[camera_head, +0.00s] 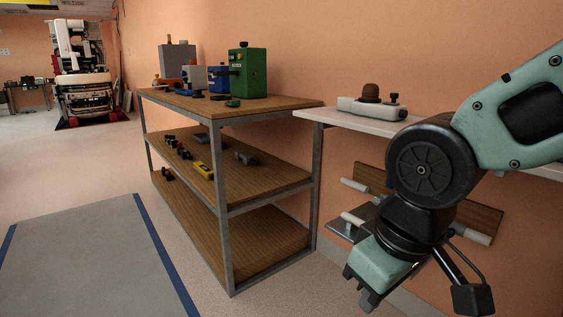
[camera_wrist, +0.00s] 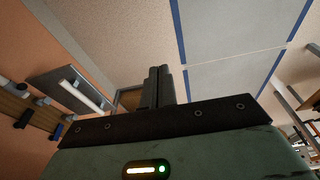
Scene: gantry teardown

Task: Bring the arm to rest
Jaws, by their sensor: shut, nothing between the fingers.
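My arm (camera_head: 436,165) comes in from the right side of the head view, bent downward at a dark round joint. My gripper (camera_head: 366,290) hangs at its lower end, in front of the wall and to the right of the shelf rack. In the wrist view my gripper (camera_wrist: 159,72) shows its two dark fingers together, with nothing between them. The fingers point out over the floor, apart from any object.
A three-level wooden rack (camera_head: 262,191) holds coloured boxes and small parts. A white shelf (camera_head: 350,121) carries a pale device. A wall rack with pale rollers (camera_head: 354,219) is behind my gripper. A grey floor mat with blue edges (camera_head: 90,262) is clear.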

